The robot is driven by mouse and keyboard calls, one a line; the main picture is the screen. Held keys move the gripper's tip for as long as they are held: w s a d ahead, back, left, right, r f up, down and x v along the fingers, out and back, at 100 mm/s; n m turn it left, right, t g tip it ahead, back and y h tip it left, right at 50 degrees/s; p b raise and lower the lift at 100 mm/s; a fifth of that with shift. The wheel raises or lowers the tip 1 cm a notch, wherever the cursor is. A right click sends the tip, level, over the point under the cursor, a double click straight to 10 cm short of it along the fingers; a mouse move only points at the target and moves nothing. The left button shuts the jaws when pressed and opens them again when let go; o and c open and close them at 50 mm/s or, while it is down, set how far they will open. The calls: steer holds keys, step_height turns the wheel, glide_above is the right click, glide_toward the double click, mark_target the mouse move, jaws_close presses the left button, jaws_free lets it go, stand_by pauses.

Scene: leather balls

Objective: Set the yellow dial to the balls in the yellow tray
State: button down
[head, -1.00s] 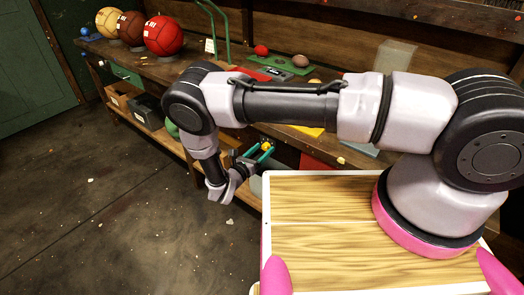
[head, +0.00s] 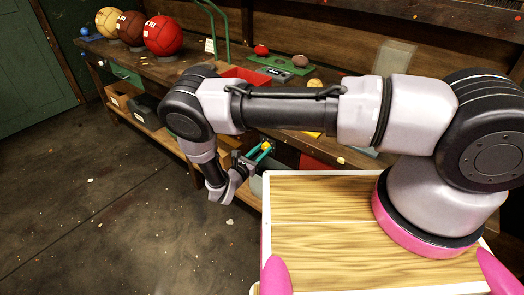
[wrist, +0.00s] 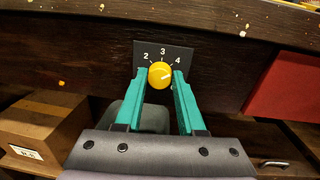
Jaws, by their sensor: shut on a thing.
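In the wrist view the yellow dial (wrist: 159,77) sits on a dark plate marked 2, 3 and 4 on the bench's front edge. A small mark on the dial appears to point right of 3, toward 4. My gripper (wrist: 159,73) has its teal fingers shut on the dial, one on each side. The head view shows the gripper (head: 261,152) at the bench front, with the dial small between the fingers. The yellow tray (head: 310,133) is on the bench, mostly hidden behind my arm. A yellowish ball (head: 315,83) shows above the arm there; other balls in the tray cannot be seen.
A red tray (head: 243,75) and a green tray (head: 291,68) are on the bench. Large balls, one red (head: 163,36), stand at the far left. A cardboard box (wrist: 40,130) and a red panel (wrist: 285,88) flank the dial. The floor at left is open.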

steer(key=m, duration=0.7)
stand_by(0.6)
steer(key=c, duration=0.5)
jaws_free()
steer(key=shift+s, duration=0.1)
steer(key=v, duration=1)
steer(key=shift+s+a+f, duration=0.2)
steer(key=shift+a+f, duration=0.05)
steer(key=shift+a, duration=0.1)
